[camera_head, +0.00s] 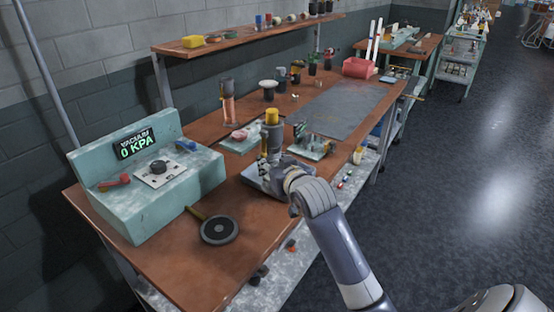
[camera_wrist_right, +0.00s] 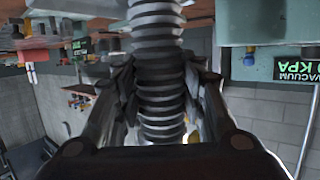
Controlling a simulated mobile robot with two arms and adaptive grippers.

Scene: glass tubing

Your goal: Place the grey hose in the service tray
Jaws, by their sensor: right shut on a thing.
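The grey hose (camera_wrist_right: 158,85) is ribbed and fills the middle of the right wrist view. My right gripper (camera_wrist_right: 165,110) is shut on it, with one finger on each side. In the head view my right gripper (camera_head: 272,165) is over the front middle of the bench. A dark grey upright piece with a yellow top (camera_head: 272,117) shows just behind it. A flat grey tray (camera_head: 252,181) lies on the bench below the gripper and is partly covered by it. Which tray is the service tray I cannot tell for sure. My left gripper is not in view.
A pale green vacuum unit (camera_head: 115,205) reading 0 KPA stands at the left of the wooden bench (camera_head: 180,270). A round black disc (camera_head: 219,230) lies at the front. A green stand (camera_head: 312,150) is right of my gripper. A grey mat (camera_head: 345,105) lies clear farther back.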

